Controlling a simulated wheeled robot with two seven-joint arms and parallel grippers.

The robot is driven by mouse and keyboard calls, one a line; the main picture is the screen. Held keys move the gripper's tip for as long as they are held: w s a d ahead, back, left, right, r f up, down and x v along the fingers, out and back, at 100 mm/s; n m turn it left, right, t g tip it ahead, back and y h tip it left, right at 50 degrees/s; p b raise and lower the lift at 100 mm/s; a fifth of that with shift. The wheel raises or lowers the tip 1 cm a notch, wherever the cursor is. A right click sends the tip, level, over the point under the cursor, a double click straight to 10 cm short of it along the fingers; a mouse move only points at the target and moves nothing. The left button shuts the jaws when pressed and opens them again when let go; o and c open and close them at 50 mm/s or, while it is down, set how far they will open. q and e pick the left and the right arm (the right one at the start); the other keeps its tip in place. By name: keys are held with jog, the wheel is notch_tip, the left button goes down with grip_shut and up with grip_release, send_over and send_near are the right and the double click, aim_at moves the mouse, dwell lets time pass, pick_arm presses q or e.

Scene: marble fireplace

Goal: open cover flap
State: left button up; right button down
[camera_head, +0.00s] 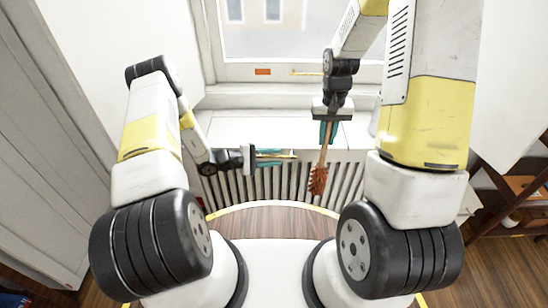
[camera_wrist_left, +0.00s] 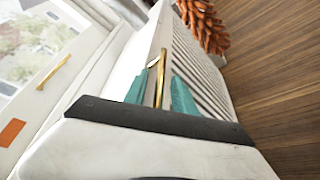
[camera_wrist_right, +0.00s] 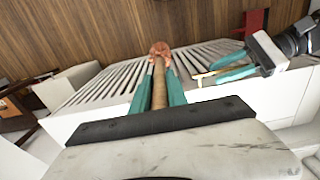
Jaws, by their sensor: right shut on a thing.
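The white cover (camera_head: 250,130) over the radiator lies below the window, with a slatted front. A thin gold handle (camera_head: 290,156) is at the cover's front edge; it also shows in the left wrist view (camera_wrist_left: 161,70). My left gripper (camera_head: 270,157) is open at this handle, its teal fingers apart on either side of the bar; I cannot tell whether they touch it. My right gripper (camera_head: 327,131) is shut on the wooden handle of a brush with an orange-brown head (camera_head: 318,180). The brush hangs head down before the slats; its head shows in the right wrist view (camera_wrist_right: 160,50).
The window (camera_head: 265,30) behind has its own gold handle (camera_head: 306,73) and an orange patch (camera_head: 263,72). A grey panelled door (camera_head: 35,150) stands at left. A dark wooden shelf (camera_head: 500,190) is at right. Wooden floor (camera_wrist_right: 100,30) lies in front of the radiator.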

pick_arm(q)
jog(key=shift+d, duration=0.1)
grip_shut()
dwell(1.4)
